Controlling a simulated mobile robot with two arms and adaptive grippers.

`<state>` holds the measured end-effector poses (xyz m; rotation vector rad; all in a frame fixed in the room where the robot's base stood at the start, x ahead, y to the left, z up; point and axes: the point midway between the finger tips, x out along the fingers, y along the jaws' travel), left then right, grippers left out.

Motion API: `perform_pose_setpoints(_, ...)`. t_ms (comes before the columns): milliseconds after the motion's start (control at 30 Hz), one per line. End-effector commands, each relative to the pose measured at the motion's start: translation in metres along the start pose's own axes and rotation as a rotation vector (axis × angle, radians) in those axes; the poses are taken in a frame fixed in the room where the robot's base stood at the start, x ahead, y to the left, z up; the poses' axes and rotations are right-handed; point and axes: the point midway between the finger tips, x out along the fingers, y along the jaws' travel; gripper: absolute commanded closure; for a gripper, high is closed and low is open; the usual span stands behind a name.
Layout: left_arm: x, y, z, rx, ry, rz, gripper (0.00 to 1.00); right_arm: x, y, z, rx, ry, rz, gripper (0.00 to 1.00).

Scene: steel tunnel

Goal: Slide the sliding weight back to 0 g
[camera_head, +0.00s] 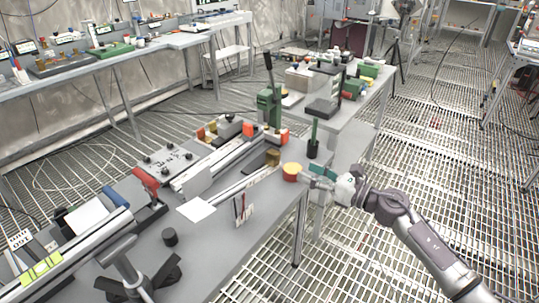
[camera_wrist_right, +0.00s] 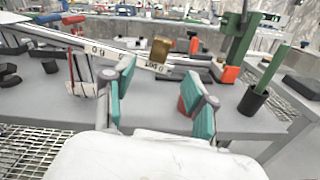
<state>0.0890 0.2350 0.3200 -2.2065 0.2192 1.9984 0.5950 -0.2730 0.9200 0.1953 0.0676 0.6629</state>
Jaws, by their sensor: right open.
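The sliding weight is a brass-brown block (camera_head: 273,158) on a pale narrow beam (camera_head: 240,185) in the head view. In the right wrist view the weight (camera_wrist_right: 160,48) sits on the beam (camera_wrist_right: 60,36) close to the "100 g" mark (camera_wrist_right: 155,65). The "0 g" mark (camera_wrist_right: 98,50) is further left along the beam. My left gripper is not in view.
A black cup with a green rod (camera_head: 313,148) and a green lever press (camera_head: 268,105) stand behind. Open grating floor is to the right.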

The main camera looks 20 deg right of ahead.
Motion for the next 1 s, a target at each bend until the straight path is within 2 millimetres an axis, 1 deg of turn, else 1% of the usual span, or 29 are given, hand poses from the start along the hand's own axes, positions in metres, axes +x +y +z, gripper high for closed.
perform_pose_setpoints(33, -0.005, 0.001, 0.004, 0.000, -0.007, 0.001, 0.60, 0.010, 0.001, 0.004, 0.001, -0.004, 0.001, 0.44)
perform_pose_setpoints(200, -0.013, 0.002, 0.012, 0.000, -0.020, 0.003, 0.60, 0.047, 0.001, 0.005, 0.005, -0.006, 0.000, 0.44)
perform_pose_setpoints(400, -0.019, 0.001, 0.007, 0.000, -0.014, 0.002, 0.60, 0.088, 0.000, 0.004, 0.007, -0.005, -0.002, 0.44)
perform_pose_setpoints(500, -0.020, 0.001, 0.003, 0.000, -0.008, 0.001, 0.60, 0.103, 0.000, 0.002, 0.007, -0.004, -0.002, 0.44)
perform_pose_setpoints(600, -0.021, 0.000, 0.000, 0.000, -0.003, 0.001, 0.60, 0.114, 0.000, 0.002, 0.007, -0.004, -0.002, 0.44)
perform_pose_setpoints(700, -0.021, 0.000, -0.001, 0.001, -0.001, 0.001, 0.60, 0.119, -0.001, 0.001, 0.006, -0.002, -0.002, 0.44)
perform_pose_setpoints(1000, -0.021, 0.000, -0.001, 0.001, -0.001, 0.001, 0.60, 0.122, 0.000, 0.001, 0.006, -0.002, -0.002, 0.44)
